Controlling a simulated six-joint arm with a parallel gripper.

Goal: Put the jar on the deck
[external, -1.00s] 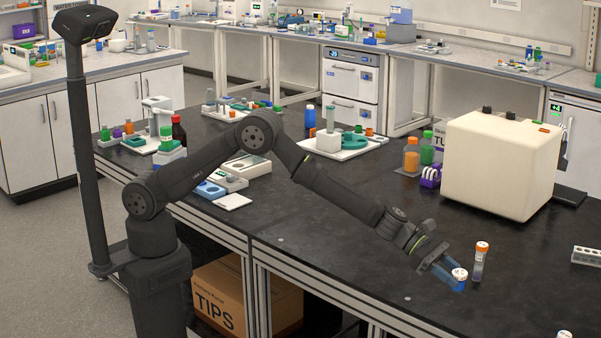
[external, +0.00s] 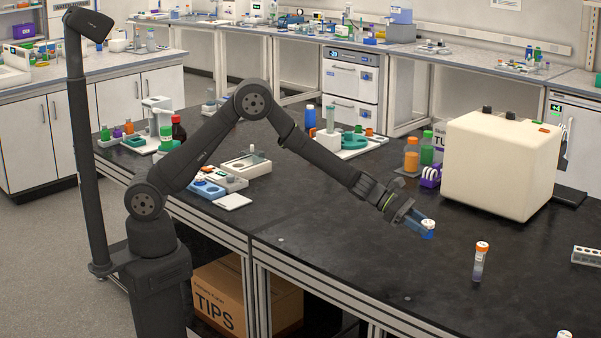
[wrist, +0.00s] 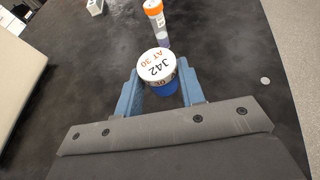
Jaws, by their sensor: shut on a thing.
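The jar (wrist: 157,65) has a white lid lettered "J42 AT 30" and a blue body. My gripper (wrist: 160,82) is shut on it, with one blue finger on each side. In the external view the jar (external: 428,234) hangs at the tip of my gripper (external: 424,226), raised above the black bench top and slightly tilted. The lower part of the jar is mostly hidden in the wrist view. I cannot tell which surface is the deck.
An orange-capped tube (external: 480,262) stands upright to the right of the jar. A large cream instrument (external: 502,165) stands behind it, beside a purple rack (external: 430,177) and bottles. A white tray (external: 352,152) with labware is farther back. The bench middle (external: 330,225) is clear.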

